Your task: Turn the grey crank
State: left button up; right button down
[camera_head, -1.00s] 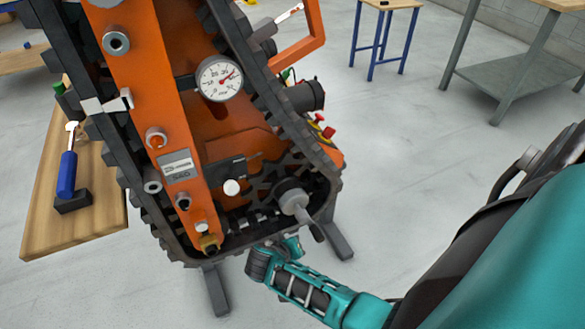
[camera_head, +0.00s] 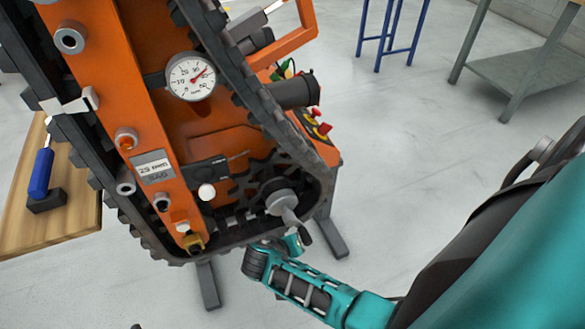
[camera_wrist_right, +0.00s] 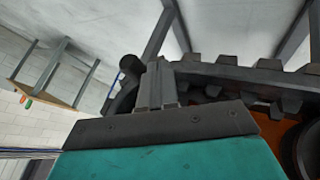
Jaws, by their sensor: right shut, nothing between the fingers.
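The grey crank (camera_head: 281,202) is on the lower right end of the orange carrier, with a round grey hub and a short dark handle pointing down and right. My right arm reaches in from the right, and its teal wrist is just below the crank handle. Its fingers are hard to make out in the head view. In the right wrist view my right gripper (camera_wrist_right: 157,84) is shut with nothing between its fingers. A dark rounded part (camera_wrist_right: 128,66), perhaps the crank handle, shows close beside the fingers; contact cannot be told. My left gripper is not in view.
The orange carrier (camera_head: 108,95) has a black toothed track (camera_head: 250,85) around it and a pressure gauge (camera_head: 191,77). A wooden table (camera_head: 60,228) with a blue-handled tool (camera_head: 41,172) stands at left. Red knobs (camera_head: 320,128) sit behind the crank.

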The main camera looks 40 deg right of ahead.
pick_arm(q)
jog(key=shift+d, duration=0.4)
pick_arm(e)
jog(key=shift+d, duration=0.25)
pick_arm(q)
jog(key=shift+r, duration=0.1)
pick_arm(e)
jog(key=shift+s+r, duration=0.1)
pick_arm(q)
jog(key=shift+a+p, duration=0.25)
jog(key=shift+p, duration=0.25)
pick_arm(e)
jog(key=shift+s+d, duration=0.1)
jog(key=shift+d, duration=0.6)
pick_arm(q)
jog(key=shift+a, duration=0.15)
